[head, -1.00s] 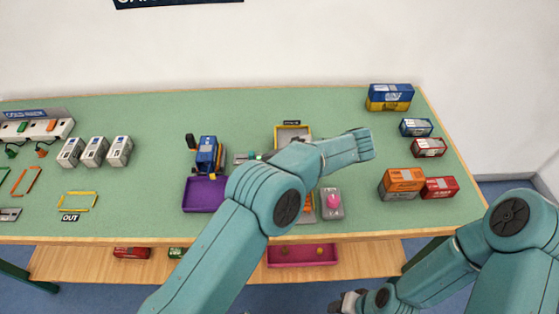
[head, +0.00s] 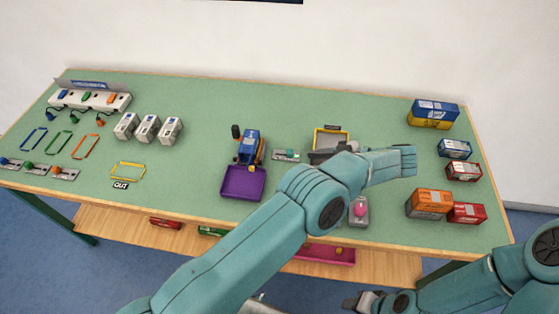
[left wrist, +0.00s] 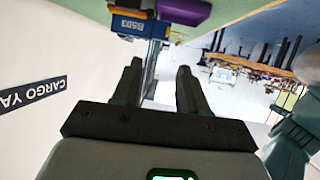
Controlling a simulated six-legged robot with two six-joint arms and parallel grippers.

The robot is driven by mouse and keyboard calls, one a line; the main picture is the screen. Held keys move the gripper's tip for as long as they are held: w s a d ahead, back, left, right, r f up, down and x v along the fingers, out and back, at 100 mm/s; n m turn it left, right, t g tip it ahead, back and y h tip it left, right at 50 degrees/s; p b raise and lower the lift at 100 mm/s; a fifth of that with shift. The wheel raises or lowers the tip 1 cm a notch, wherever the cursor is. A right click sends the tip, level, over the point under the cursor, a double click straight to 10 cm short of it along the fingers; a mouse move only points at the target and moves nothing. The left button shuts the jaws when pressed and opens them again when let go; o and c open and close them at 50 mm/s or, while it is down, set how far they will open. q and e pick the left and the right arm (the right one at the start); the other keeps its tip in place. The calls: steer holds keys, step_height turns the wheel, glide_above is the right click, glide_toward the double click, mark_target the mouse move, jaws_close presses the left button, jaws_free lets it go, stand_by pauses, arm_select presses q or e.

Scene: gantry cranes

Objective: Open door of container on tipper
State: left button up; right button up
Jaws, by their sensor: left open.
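A blue container (head: 249,146) sits on the tipper, a small stand with yellow-orange parts at the table's middle, behind a purple tray (head: 243,184). In the left wrist view the blue container (left wrist: 130,25) shows a "B503" label, beyond the fingers. Whether its door is open or shut I cannot tell. My left gripper (head: 320,156) is a dark shape to the right of the container, apart from it and partly hidden by my arm. Its fingers (left wrist: 158,70) are spread with nothing held. My right gripper (head: 362,301) is low in front of the table, its jaws unclear.
A yellow-framed tray (head: 331,132) stands behind my left gripper. A grey box with a pink knob (head: 360,210) is near the front edge. Green table surface (head: 205,160) is clear left of the tipper.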

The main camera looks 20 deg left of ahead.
arm_select(q)
steer(key=w+a+r+m+t+h, duration=0.1)
steer(key=w+a+r+t+h, duration=0.1)
steer(key=w+r+t, duration=0.6)
steer(key=w+a+r+m+t+h, duration=0.2)
steer(key=w+t, duration=0.3)
steer(key=w, duration=0.7)
steer(key=w+d+r+m+t+h, duration=0.45)
steer(key=r+m+h, duration=0.35)
steer(key=h, duration=0.2)
steer(key=m+g+b, duration=0.2)
steer(key=m+g, duration=0.5)
steer(key=g, duration=0.9)
glide_above(251, 166)
step_height(251, 166, down, 8)
steer(key=shift+y, duration=0.3)
step_height(251, 166, down, 15)
steer(key=shift+d+f+p, duration=0.1)
steer(key=shift+p, duration=0.2)
